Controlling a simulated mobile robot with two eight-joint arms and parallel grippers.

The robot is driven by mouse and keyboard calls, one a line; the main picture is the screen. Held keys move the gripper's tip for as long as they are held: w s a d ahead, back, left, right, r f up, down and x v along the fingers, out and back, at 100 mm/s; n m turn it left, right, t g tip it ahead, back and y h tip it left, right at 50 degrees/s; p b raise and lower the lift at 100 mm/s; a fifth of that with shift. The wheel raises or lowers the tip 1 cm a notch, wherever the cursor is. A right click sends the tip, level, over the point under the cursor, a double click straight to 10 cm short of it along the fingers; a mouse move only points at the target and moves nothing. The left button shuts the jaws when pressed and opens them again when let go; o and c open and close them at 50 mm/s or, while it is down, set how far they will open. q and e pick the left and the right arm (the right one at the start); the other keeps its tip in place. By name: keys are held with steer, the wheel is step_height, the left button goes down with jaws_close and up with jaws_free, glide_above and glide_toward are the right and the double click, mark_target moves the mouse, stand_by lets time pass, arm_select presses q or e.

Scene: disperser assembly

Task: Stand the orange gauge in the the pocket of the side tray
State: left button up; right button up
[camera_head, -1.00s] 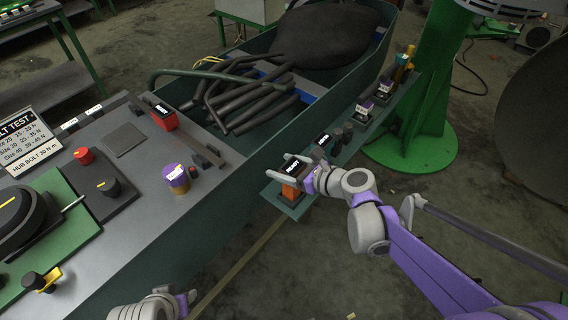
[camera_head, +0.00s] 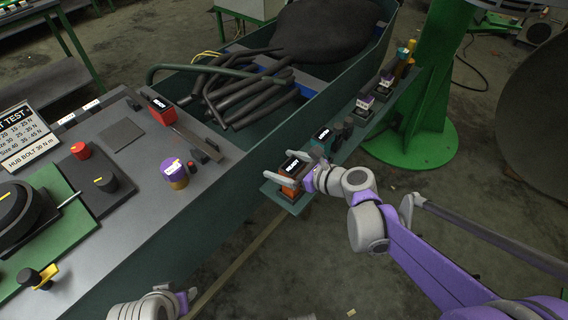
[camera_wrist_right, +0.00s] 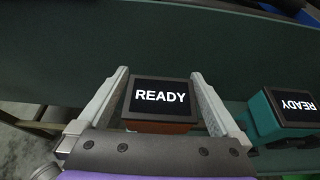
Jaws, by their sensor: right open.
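The orange gauge (camera_head: 288,191), a small block with a dark screen reading READY, stands upright on the near end of the narrow side tray (camera_head: 270,188). Its screen also shows in the right wrist view (camera_wrist_right: 160,95), with a bit of orange body below. My right gripper (camera_head: 285,168) is open, with one finger on each side of the gauge. In the wrist view a narrow gap shows beside the screen at each finger. The gauge's base and the pocket are largely hidden by the fingers. My left gripper (camera_head: 155,305) is cut off at the bottom edge.
A teal gauge (camera_head: 322,138) stands just beyond the orange one on the tray, with dark knobs and purple-and-white pieces farther along. A red gauge (camera_head: 158,106) and a purple-and-yellow cylinder (camera_head: 175,175) are on the grey bench. A green post (camera_head: 425,110) stands right of the tray.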

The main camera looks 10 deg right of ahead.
arm_select(q)
step_height(320, 180, up, 2)
steer(key=shift+r+p, duration=0.1)
steer(key=shift+p, duration=0.9)
arm_select(e)
steer(key=v, duration=1)
steer(key=shift+s+d+r, duration=0.2)
steer(key=shift+s+r, duration=0.05)
steer(key=shift+s, duration=0.05)
steer(key=s+f+n+g+h, duration=0.4)
steer(key=s+n, duration=0.4)
steer(key=n, duration=0.6)
steer(key=s+f+n+g+h, duration=0.2)
steer(key=s+f+n+h, duration=0.3)
steer(key=s+n, duration=0.6)
arm_select(q)
step_height(320, 180, up, 14)
steer(key=w+p, duration=0.2)
steer(key=p, duration=1)
steer(key=shift+f+t, duration=0.2)
steer(key=shift+t, duration=0.1)
arm_select(e)
steer(key=w+r+n, duration=0.3)
steer(key=w+r, duration=0.1)
steer(key=r, duration=0.9)
steer(key=shift+w+t+y, duration=0.15)
steer(key=shift+t+y, duration=0.15)
